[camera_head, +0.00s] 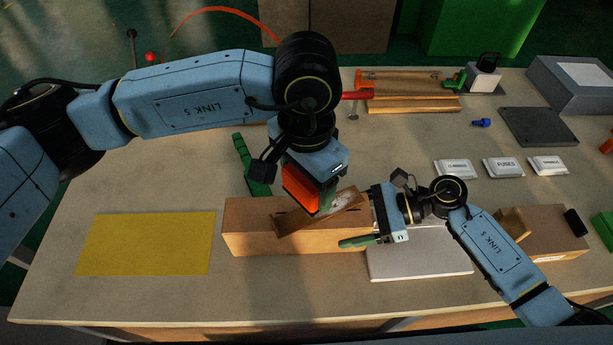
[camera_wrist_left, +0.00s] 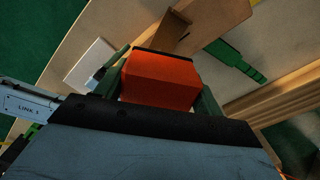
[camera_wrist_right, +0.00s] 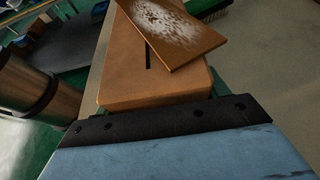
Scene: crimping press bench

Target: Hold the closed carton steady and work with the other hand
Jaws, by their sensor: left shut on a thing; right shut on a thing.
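A long brown carton (camera_head: 250,235) lies on the bench, with a dark slot in its top that shows in the right wrist view (camera_wrist_right: 148,55). A brown board (camera_head: 345,203) with a whitish speckled patch lies askew across its top; it also shows in the right wrist view (camera_wrist_right: 178,32). My right gripper (camera_head: 352,225) is shut on the carton's right end, one green finger along the front side. My left gripper (camera_head: 308,193) is shut on an orange-red block (camera_wrist_left: 160,78), above the carton and close to the board. I cannot tell whether block and board touch.
A yellow mat (camera_head: 145,245) lies at left and a white panel (camera_head: 420,262) right of the carton. A green tool (camera_head: 250,165) lies behind it. Several white labelled packs (camera_head: 503,168), a dark plate (camera_head: 538,127) and another brown box (camera_head: 550,235) stand at right.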

